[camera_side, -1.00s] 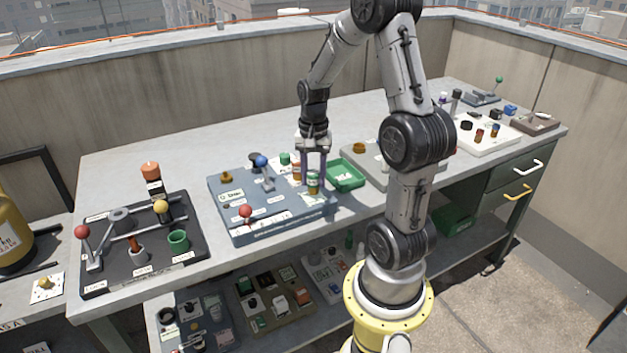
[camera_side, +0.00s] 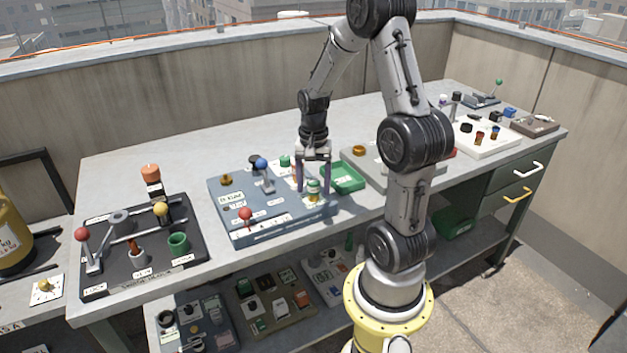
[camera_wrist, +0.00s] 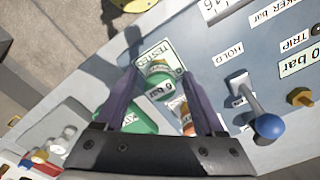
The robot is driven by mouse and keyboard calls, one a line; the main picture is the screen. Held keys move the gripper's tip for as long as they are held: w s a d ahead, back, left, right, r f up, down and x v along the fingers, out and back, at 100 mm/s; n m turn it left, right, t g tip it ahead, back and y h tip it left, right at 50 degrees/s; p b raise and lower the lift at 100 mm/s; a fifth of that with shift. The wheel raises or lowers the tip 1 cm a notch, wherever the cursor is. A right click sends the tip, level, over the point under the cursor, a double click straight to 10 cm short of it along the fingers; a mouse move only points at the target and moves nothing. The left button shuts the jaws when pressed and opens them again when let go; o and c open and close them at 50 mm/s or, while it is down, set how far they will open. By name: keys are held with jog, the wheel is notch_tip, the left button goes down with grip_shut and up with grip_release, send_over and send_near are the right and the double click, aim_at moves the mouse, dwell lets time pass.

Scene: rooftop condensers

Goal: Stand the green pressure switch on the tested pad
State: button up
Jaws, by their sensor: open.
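The green pressure switch (camera_side: 313,187) has a green body and a brass-coloured lower part. It stands upright near the front right corner of the blue-grey board (camera_side: 232,185). In the wrist view the switch (camera_wrist: 160,76) overlaps the white pad marked TESTED (camera_wrist: 148,52) and hides part of it. My gripper (camera_side: 313,190) is open, with one finger on each side of the switch and gaps beside it. In the wrist view my gripper (camera_wrist: 160,62) also shows its fingers spread around it. The contact under the switch is hidden.
An orange-banded switch (camera_wrist: 178,108) stands close beside the green one. A green tray (camera_side: 346,177) lies just right of the board. A blue-knobbed lever (camera_side: 263,170) and a red-knobbed lever (camera_side: 246,214) rise from the board.

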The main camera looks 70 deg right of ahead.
aim_at(313, 180)
notch_tip(313, 180, up, 12)
jog(key=s+a+r+n+t, duration=0.2)
jog(key=s+a+n, duration=0.1)
jog(key=a+n, duration=0.5)
jog(key=s+a+r+n+t, duration=0.2)
jog(key=a+n, duration=0.6)
jog(key=a, duration=0.7)
jog(key=shift+s+n+t, duration=0.4)
jog(key=shift+s+t, duration=0.05)
jog(key=shift+t, duration=0.35)
